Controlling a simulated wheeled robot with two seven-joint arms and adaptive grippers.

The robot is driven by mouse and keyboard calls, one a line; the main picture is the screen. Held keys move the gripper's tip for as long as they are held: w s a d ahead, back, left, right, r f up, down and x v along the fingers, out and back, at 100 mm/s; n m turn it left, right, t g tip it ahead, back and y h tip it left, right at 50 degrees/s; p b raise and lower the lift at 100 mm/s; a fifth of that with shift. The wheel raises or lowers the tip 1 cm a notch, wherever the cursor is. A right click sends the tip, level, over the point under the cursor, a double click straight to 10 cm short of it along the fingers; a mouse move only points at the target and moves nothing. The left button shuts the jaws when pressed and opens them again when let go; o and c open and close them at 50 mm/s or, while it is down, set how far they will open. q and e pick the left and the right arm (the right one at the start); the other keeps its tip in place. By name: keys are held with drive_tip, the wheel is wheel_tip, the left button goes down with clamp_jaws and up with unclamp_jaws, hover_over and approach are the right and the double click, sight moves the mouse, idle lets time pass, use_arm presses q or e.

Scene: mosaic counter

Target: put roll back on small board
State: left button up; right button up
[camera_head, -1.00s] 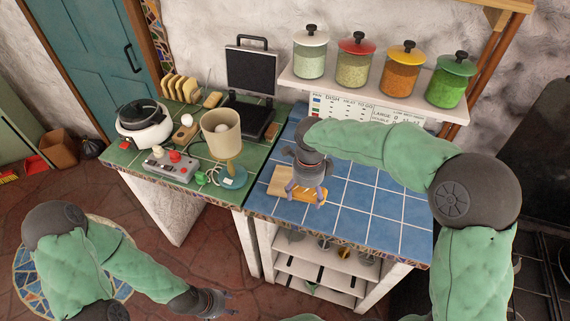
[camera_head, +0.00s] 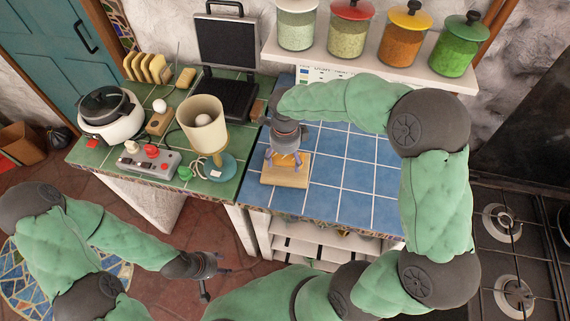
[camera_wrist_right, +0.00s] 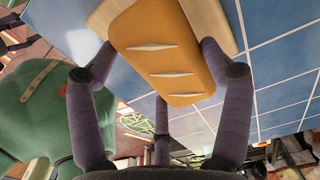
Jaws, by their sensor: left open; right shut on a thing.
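The roll (camera_wrist_right: 165,50), orange-brown with pale slashes, sits between the purple fingers of my right gripper (camera_wrist_right: 160,75), which is shut on it. In the head view my right gripper (camera_head: 284,160) is over the small light wooden board (camera_head: 285,182) on the blue-tiled counter, hiding most of the roll. In the right wrist view the board (camera_wrist_right: 213,20) shows behind the roll; I cannot tell whether they touch. My left gripper (camera_head: 212,268) is open and empty, low in front of the counter, away from the board.
Blue tiles (camera_head: 345,175) to the right of the board are clear. A lamp (camera_head: 208,135), a control box (camera_head: 148,160) and a cooker (camera_head: 108,112) stand on the green tiles to the left. A shelf with jars (camera_head: 375,65) hangs behind. A stove (camera_head: 505,250) is at the right.

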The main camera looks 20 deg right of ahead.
sight(285, 164)
wheel_tip(285, 164, down, 4)
drive_tip(key=shift+r+b, duration=0.15)
drive_tip(key=shift+b, duration=0.15)
drive_tip(key=o, duration=0.6)
drive_tip(key=shift+o, duration=0.2)
drive_tip(key=shift+r, duration=0.4)
wheel_tip(285, 164, up, 11)
drive_tip(key=shift+r+p, duration=0.15)
drive_tip(key=shift+p, duration=1)
